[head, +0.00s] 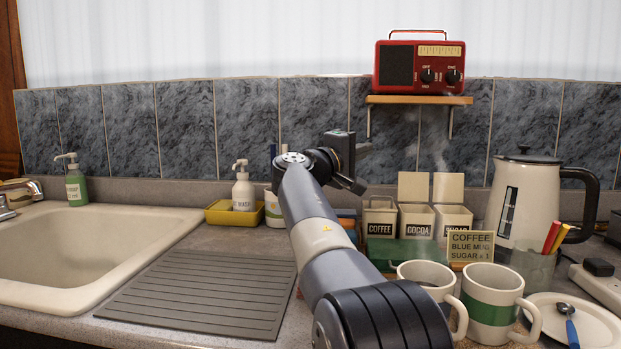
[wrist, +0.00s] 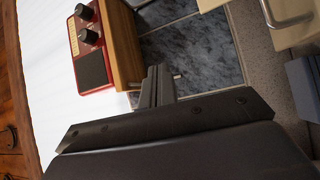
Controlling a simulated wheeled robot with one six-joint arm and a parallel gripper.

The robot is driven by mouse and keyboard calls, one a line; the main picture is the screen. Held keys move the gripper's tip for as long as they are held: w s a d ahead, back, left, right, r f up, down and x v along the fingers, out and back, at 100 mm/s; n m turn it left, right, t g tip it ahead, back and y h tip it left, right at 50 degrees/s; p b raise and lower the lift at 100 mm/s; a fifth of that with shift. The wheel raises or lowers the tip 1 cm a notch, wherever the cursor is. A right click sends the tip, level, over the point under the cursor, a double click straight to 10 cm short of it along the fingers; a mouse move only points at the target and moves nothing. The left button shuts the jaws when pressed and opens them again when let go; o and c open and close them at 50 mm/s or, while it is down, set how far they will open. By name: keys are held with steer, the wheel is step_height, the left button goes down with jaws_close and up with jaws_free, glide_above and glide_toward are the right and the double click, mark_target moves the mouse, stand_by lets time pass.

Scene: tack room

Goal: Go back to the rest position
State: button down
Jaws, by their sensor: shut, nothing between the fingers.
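My arm reaches up and away over the counter in the head view. My gripper (head: 363,148) is at its end, in front of the tiled wall, below and left of the red radio's shelf. It is raised above the canisters and touches nothing that I can see. In the wrist view my gripper (wrist: 158,86) shows with its fingers together and nothing between them. The red radio (head: 419,64) sits on a small wooden shelf (head: 418,99); the radio also shows at the upper left of the wrist view (wrist: 92,50).
Two mugs, one a green-banded mug (head: 491,305), stand close right of my arm. A kettle (head: 523,200) stands at right. Left are a sink (head: 85,247), ribbed drain mat (head: 205,292) and yellow tray (head: 233,216).

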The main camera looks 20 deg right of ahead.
steer(key=shift+f, duration=0.15)
step_height(320, 180, down, 10)
steer(key=b, duration=0.4)
steer(key=shift+r, duration=0.25)
